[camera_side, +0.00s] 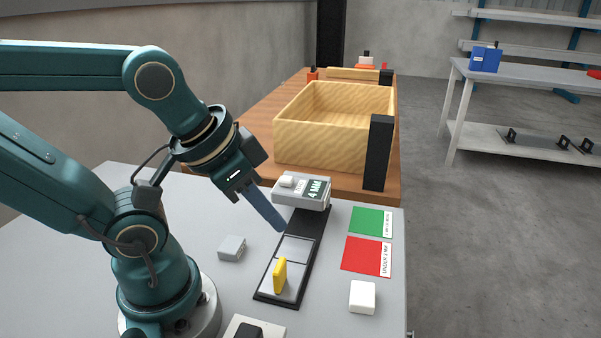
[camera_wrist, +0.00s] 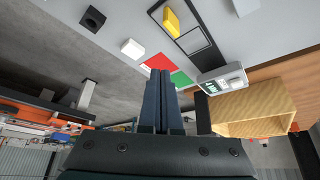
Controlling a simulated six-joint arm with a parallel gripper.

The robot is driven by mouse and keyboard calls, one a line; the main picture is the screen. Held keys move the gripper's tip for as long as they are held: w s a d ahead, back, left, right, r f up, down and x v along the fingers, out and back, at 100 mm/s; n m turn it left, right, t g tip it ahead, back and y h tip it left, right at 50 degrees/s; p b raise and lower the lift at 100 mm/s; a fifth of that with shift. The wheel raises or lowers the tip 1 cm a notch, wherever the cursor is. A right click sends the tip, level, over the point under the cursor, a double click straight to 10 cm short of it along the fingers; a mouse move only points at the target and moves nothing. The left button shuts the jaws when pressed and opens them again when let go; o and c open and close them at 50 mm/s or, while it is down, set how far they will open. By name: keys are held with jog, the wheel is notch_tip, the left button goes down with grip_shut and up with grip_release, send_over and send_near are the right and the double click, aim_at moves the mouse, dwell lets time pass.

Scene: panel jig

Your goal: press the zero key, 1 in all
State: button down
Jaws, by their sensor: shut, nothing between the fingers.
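A grey gauge box (camera_side: 313,203) with a dark display reading "4 MM" stands at the far end of a black jig strip (camera_side: 310,226). A raised pale key (camera_side: 287,181) sits on its top at the left; I take it as the zero key, though its marking is too small to read. The gauge also shows in the wrist view (camera_wrist: 208,79), right of my fingers. My gripper (camera_side: 281,229) is shut and empty, its fingers tilted down toward the jig strip, in front of and left of the gauge. The fingertips (camera_wrist: 160,72) look apart from the key.
A yellow piece (camera_side: 280,275) stands on the strip's near plate. Green (camera_side: 371,222) and red (camera_side: 366,256) cards lie to the right. A white block (camera_side: 362,297) and grey block (camera_side: 232,248) sit nearby. A wooden bin (camera_side: 310,148) and black post (camera_side: 378,152) stand behind the gauge.

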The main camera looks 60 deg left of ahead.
jog(key=w+a+r+m+t, duration=0.3)
jog(key=w+r+m+t, duration=0.4)
jog(key=m, duration=0.4)
jog(key=w+a+r+m+t, duration=0.4)
jog(key=w+r+m, duration=0.5)
jog(key=w+m, duration=0.1)
jog(key=s+a+f+m+g, duration=0.6)
jog(key=a+f+g, duration=0.1)
jog(key=a+f, duration=0.5)
jog(key=shift+m, duration=0.3)
jog(key=shift+s+a, duration=0.1)
